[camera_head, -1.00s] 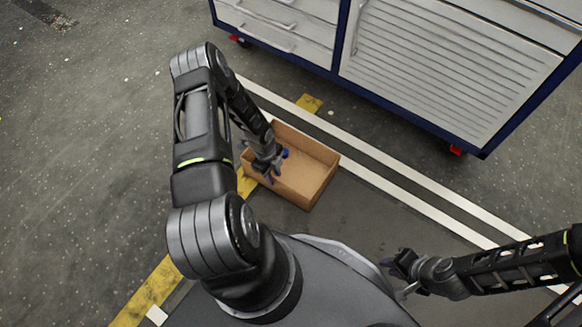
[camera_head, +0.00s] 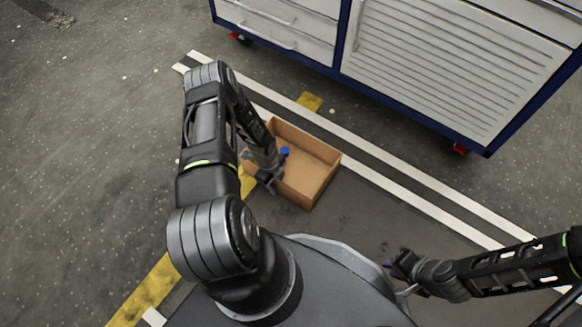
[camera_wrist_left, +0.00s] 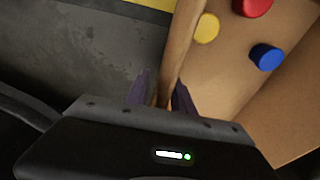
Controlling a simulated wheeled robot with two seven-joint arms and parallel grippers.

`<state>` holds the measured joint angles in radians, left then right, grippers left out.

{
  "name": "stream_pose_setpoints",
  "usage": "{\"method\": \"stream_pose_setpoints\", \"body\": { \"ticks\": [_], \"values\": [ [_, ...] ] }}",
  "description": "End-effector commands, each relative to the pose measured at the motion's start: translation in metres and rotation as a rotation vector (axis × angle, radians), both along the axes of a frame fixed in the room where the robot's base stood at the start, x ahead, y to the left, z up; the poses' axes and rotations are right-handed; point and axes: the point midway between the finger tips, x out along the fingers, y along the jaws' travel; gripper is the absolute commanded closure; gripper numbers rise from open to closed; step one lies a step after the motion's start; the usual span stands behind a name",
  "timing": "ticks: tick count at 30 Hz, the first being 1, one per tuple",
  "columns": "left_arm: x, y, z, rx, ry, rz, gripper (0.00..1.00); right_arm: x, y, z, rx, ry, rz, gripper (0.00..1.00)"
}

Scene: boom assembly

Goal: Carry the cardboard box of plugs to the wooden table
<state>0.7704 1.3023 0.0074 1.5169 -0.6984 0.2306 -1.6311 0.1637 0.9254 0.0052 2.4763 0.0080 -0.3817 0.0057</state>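The open cardboard box (camera_head: 306,143) stands on the floor in front of my base. A blue plug (camera_head: 285,151) shows inside it in the head view. The left wrist view shows red (camera_wrist_left: 256,6), yellow (camera_wrist_left: 207,28) and blue (camera_wrist_left: 266,57) plugs in the box. My left gripper (camera_head: 268,182) is at the box's left wall. In the left wrist view its fingers (camera_wrist_left: 161,92) are apart, one on each side of the wall (camera_wrist_left: 181,45), with a gap showing beside the left finger. My right gripper (camera_head: 396,266) is low at the right, away from the box; its fingers are unclear.
A white and blue tool cabinet (camera_head: 450,70) on red casters stands behind the box. White and yellow lines (camera_head: 150,290) mark the grey floor. The floor at the left is clear. No wooden table is in view.

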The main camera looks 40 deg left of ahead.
Motion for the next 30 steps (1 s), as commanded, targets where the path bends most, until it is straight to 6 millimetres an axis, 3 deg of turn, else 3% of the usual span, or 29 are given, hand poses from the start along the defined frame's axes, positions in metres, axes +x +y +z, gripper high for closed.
{"method": "stream_pose_setpoints", "body": {
  "ticks": [17,27,30],
  "values": [
    [0.0001,-0.0001,0.0008,0.0,0.0,0.0,0.72,0.0,0.0002,0.0007,0.0,0.0,0.001,0.78],
    [0.0001,-0.0002,0.0008,0.0,0.0,0.0,1.0,0.0,0.0001,0.0007,0.0,0.0,0.0,0.78],
    [0.0,-0.0001,0.0008,0.0,0.0,0.0,1.0,0.0,0.0001,0.0007,0.0,0.0,0.0,0.78]
  ]
}}
